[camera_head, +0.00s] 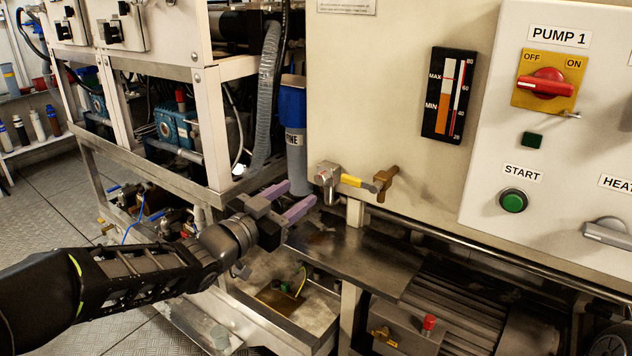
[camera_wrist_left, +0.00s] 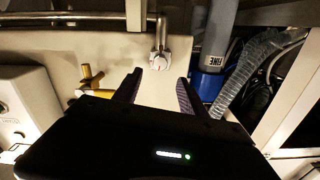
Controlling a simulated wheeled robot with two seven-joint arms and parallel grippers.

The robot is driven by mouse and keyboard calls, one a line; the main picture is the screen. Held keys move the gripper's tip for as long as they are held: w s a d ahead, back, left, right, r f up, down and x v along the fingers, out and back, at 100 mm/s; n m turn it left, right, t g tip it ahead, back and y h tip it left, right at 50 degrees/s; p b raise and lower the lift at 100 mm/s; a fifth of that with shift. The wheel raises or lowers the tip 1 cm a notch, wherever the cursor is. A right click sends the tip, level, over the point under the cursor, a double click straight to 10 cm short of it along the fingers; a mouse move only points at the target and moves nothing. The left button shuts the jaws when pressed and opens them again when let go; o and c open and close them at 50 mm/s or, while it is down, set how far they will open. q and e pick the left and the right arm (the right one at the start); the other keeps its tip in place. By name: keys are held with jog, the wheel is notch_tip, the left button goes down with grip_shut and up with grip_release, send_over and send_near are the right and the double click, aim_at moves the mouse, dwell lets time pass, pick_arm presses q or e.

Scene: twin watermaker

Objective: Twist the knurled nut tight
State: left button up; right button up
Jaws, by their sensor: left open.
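The knurled nut appears to be the round silvery fitting (camera_head: 328,175) on the cream panel's lower left, with a short spout hanging below it. It also shows in the left wrist view (camera_wrist_left: 159,62), just beyond the fingertips and roughly between their lines. My left gripper (camera_head: 300,192) is open and empty, its two purple-padded fingers pointing at the fitting from the left with a small gap. In the left wrist view both fingers (camera_wrist_left: 159,78) stand apart with nothing between them. The knurling is too small to make out. My right gripper is out of view.
A brass valve (camera_head: 386,182) with a yellow handle (camera_head: 351,181) sits right of the fitting. A blue-topped filter housing (camera_head: 294,135) and grey corrugated hose (camera_head: 268,90) stand behind my left gripper. A metal shelf (camera_head: 350,262) lies below. The pump switch panel (camera_head: 490,130) is to the right.

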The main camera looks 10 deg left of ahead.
aim_at(319, 179)
pick_arm(q)
jog(key=b+x, duration=0.1)
jog(key=x, duration=0.6)
jog(key=shift+w+d, duration=0.1)
jog(key=shift+w, duration=0.25)
grip_shut()
dwell(0.3)
